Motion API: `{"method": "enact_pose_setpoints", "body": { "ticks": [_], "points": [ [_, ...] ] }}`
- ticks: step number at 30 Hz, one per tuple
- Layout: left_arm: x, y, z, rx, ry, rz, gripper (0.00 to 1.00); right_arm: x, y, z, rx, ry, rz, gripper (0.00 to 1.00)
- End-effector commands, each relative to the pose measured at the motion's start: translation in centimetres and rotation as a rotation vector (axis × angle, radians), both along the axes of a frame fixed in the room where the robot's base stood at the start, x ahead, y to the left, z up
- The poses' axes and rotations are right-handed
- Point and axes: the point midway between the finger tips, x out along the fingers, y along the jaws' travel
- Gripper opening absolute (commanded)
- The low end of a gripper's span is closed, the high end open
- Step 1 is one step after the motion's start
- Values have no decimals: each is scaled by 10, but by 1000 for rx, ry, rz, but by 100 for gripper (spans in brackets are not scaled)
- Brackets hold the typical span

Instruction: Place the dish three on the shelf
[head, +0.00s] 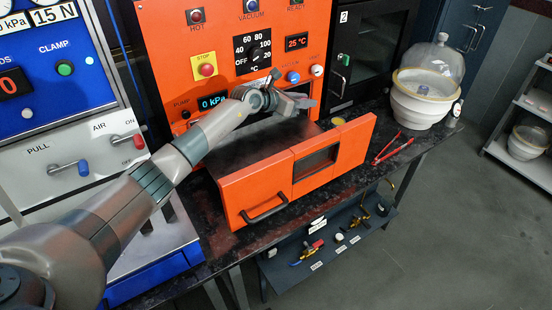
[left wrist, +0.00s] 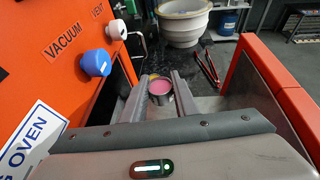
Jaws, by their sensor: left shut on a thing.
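My left gripper (head: 305,101) is above the pulled-out orange drawer or door of the oven, close to the oven front. In the left wrist view its two fingers (left wrist: 160,88) are closed on a small round metal dish (left wrist: 161,87) with a pink top. I cannot read a number on the dish, and I cannot make it out in the head view. A dark lower shelf (head: 290,272) with small labels runs under the bench. A grey rack with shelves (head: 530,103) stands at the far right. My right gripper is not in view.
The orange front panel (head: 245,197) with a window and handle stands out over the bench. A small yellow round thing (head: 338,122) lies behind it. Red tongs (head: 392,148) and a white desiccator (head: 420,100) are to the right. Oven knobs (left wrist: 96,63) are close to the gripper's left.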

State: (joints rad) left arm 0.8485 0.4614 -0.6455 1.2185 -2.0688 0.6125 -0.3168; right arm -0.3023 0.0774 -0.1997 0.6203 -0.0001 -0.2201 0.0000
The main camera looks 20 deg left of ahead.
Motion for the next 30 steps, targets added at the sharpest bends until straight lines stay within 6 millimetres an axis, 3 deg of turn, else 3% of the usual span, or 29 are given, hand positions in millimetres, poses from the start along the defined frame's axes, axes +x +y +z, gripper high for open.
{"method": "enact_pose_setpoints", "body": {
  "ticks": [3, 9, 23, 30],
  "points": [
    [0, 0, -19, 0, 0, 0, 5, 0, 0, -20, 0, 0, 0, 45],
    [0, 0, -30, -1, -1, 0, 5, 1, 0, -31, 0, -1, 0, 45],
    [-2, 1, -31, 0, 0, 0, 5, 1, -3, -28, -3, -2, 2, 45],
    [-25, 9, -42, 0, 4, 0, 5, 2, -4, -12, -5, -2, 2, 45]
  ]
}}
